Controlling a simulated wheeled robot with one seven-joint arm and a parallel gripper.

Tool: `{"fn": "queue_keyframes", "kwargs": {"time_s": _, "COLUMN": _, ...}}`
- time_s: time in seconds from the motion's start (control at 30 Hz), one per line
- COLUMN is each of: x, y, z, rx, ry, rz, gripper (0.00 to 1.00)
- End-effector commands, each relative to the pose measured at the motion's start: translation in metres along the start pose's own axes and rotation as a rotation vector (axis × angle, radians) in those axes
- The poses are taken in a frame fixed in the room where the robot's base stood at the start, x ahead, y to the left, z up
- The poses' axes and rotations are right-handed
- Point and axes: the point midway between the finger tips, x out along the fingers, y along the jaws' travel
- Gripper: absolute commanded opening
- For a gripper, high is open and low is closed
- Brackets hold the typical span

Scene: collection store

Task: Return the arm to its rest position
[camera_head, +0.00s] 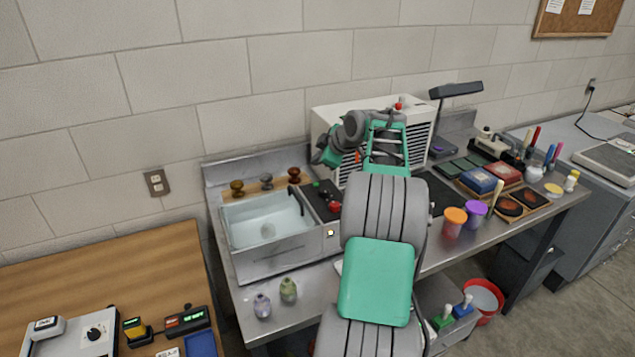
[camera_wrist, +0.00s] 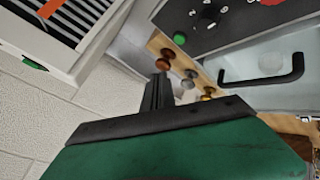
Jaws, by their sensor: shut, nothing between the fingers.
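My arm rises through the middle of the head view, grey with green covers, and bends over at the top. Its end points left, above the right part of the sink unit (camera_head: 290,248) and in front of the white louvred box (camera_head: 330,115). The fingers are too small to make out there. In the wrist view my gripper (camera_wrist: 159,88) is shut and empty, its dark fingers together beyond the green housing. The knobs behind the basin show past the fingertips, apart from them.
The steel bench holds a water basin (camera_head: 268,222) with a black handle (camera_wrist: 278,75), two small bottles (camera_head: 288,290), an orange-lidded jar (camera_head: 453,222), a purple-lidded jar (camera_head: 475,213), pads and a lamp (camera_head: 455,90). A wooden table (camera_head: 110,265) stands left and a red bucket (camera_head: 484,299) on the floor.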

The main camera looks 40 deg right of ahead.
Motion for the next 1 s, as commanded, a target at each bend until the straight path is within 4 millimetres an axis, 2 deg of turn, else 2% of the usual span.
{"fn": "queue_keyframes", "kwargs": {"time_s": 0.47, "x": 0.000, "y": 0.000, "z": 0.000, "rx": 0.000, "ry": 0.000, "rz": 0.000, "gripper": 0.00}}
{"fn": "queue_keyframes", "kwargs": {"time_s": 0.57, "x": -0.002, "y": -0.009, "z": -0.018, "rx": 0.015, "ry": -0.001, "rz": -0.012, "gripper": 0.00}}
{"fn": "queue_keyframes", "kwargs": {"time_s": 0.67, "x": -0.009, "y": -0.043, "z": -0.062, "rx": 0.077, "ry": -0.019, "rz": -0.053, "gripper": 0.00}}
{"fn": "queue_keyframes", "kwargs": {"time_s": 0.7, "x": -0.016, "y": -0.065, "z": -0.086, "rx": 0.115, "ry": -0.031, "rz": -0.075, "gripper": 0.00}}
{"fn": "queue_keyframes", "kwargs": {"time_s": 0.77, "x": -0.029, "y": -0.105, "z": -0.118, "rx": 0.181, "ry": -0.058, "rz": -0.111, "gripper": 0.00}}
{"fn": "queue_keyframes", "kwargs": {"time_s": 0.8, "x": -0.038, "y": -0.135, "z": -0.136, "rx": 0.228, "ry": -0.081, "rz": -0.133, "gripper": 0.00}}
{"fn": "queue_keyframes", "kwargs": {"time_s": 0.87, "x": -0.056, "y": -0.182, "z": -0.156, "rx": 0.298, "ry": -0.118, "rz": -0.163, "gripper": 0.00}}
{"fn": "queue_keyframes", "kwargs": {"time_s": 0.9, "x": -0.068, "y": -0.214, "z": -0.165, "rx": 0.343, "ry": -0.144, "rz": -0.180, "gripper": 0.00}}
{"fn": "queue_keyframes", "kwargs": {"time_s": 0.97, "x": -0.089, "y": -0.263, "z": -0.171, "rx": 0.412, "ry": -0.188, "rz": -0.201, "gripper": 0.00}}
{"fn": "queue_keyframes", "kwargs": {"time_s": 1.0, "x": -0.103, "y": -0.296, "z": -0.170, "rx": 0.457, "ry": -0.219, "rz": -0.212, "gripper": 0.00}}
